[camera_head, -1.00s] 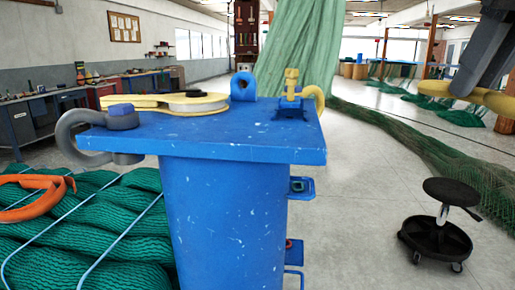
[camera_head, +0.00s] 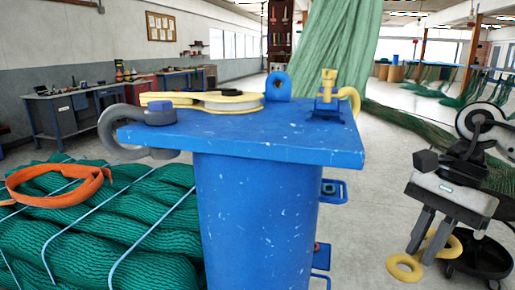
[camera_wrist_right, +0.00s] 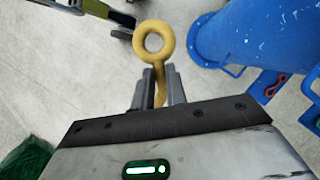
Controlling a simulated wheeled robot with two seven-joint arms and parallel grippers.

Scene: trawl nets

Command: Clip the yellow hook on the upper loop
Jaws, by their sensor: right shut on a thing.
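My right gripper (camera_head: 428,246) is at the lower right of the head view, fingers pointing down. It is shut on the yellow hook (camera_head: 404,268), whose round eye hangs below the fingertips. In the right wrist view the hook's eye (camera_wrist_right: 160,40) stands out beyond the fingers (camera_wrist_right: 156,90), and its shank runs between them. On the right side of the blue post (camera_head: 245,215) are an upper blue loop (camera_head: 341,191) and a lower blue loop (camera_head: 322,256). The hook is apart from both, to their right. My left gripper is out of view.
The post's flat blue top (camera_head: 250,135) carries a grey shackle (camera_head: 112,125), a yellow block (camera_head: 232,104) and a blue lug (camera_head: 278,86). Green netting (camera_head: 110,235) with an orange strap lies at left. A black stool (camera_head: 485,258) stands behind my right gripper.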

